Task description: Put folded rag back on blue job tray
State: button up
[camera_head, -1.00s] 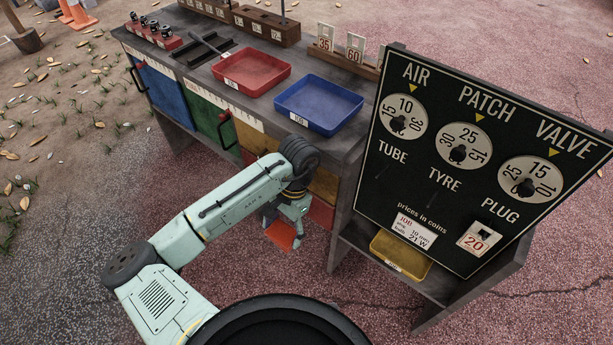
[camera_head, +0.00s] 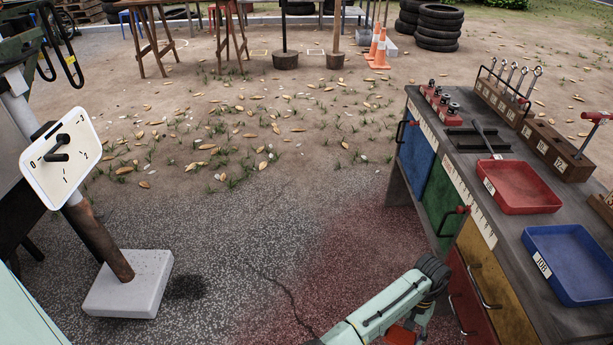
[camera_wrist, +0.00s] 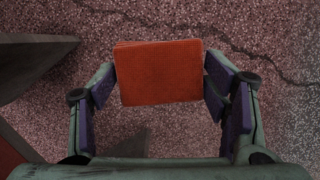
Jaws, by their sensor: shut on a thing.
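The folded rag (camera_wrist: 158,73) is orange-red and is held between the two fingers of my gripper (camera_wrist: 162,84) in the wrist view. Red pavement lies below it. In the head view the rag (camera_head: 400,335) shows partly at the bottom edge, under my wrist, to the left of the bench. The blue job tray (camera_head: 572,262) sits on the bench top at the right, with a white JOB label on its near left side. It looks empty. The rag is apart from the tray, off the bench's front side.
The bench (camera_head: 512,235) has coloured drawers with protruding handles facing my arm. A red tray (camera_head: 520,187) sits behind the blue tray. Wooden racks with tools stand along the bench's far edge. A dial post on a pale block (camera_head: 128,285) stands at left. Open ground lies between.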

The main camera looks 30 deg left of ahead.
aim_at(568, 266)
jog(key=u, duration=3.9)
jog(key=k+l+u, duration=0.1)
jog(key=l+u, duration=0.2)
jog(key=l, duration=0.55)
